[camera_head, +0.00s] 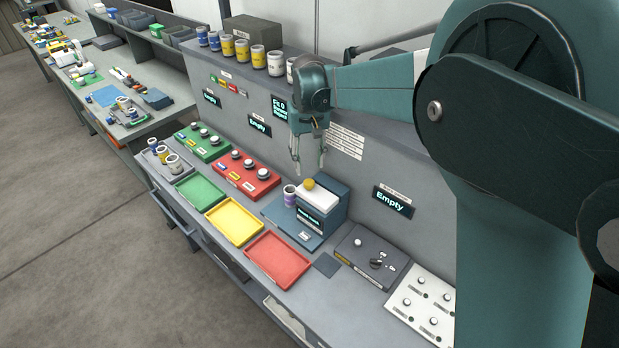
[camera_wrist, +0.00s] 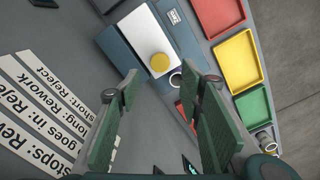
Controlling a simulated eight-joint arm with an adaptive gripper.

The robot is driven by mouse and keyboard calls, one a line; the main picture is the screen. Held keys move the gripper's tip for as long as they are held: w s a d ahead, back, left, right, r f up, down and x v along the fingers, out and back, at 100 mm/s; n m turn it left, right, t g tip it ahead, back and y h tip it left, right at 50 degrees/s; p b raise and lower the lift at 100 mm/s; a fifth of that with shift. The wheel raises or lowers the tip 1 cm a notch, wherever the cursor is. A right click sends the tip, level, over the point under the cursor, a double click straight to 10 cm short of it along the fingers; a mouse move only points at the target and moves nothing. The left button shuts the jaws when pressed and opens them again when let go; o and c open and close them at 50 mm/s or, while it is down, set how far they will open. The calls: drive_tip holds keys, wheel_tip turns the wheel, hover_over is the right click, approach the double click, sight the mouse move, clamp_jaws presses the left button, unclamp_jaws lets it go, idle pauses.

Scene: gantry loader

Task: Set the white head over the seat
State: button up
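The white head (camera_head: 317,197) is a flat white slab with a round yellow knob (camera_head: 309,183), on a blue-grey block (camera_head: 335,206). The head (camera_wrist: 143,38) and its knob (camera_wrist: 159,63) also show in the wrist view. A white cup with a purple band (camera_head: 290,196) stands beside the block on a blue-grey base plate (camera_head: 280,213). I cannot tell which spot is the seat; no empty seat shows clearly. My gripper (camera_head: 309,169) points down above the head, apart from the knob. Its two fingers (camera_wrist: 168,78) are open with nothing between them.
Green (camera_head: 200,191), yellow (camera_head: 234,222) and red (camera_head: 277,259) trays lie empty in front. A dark control box (camera_head: 365,257) and a white button panel (camera_head: 420,302) are right. The panel wall is behind.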

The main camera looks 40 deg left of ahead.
sight(309, 182)
drive_tip(key=shift+f, duration=3.9)
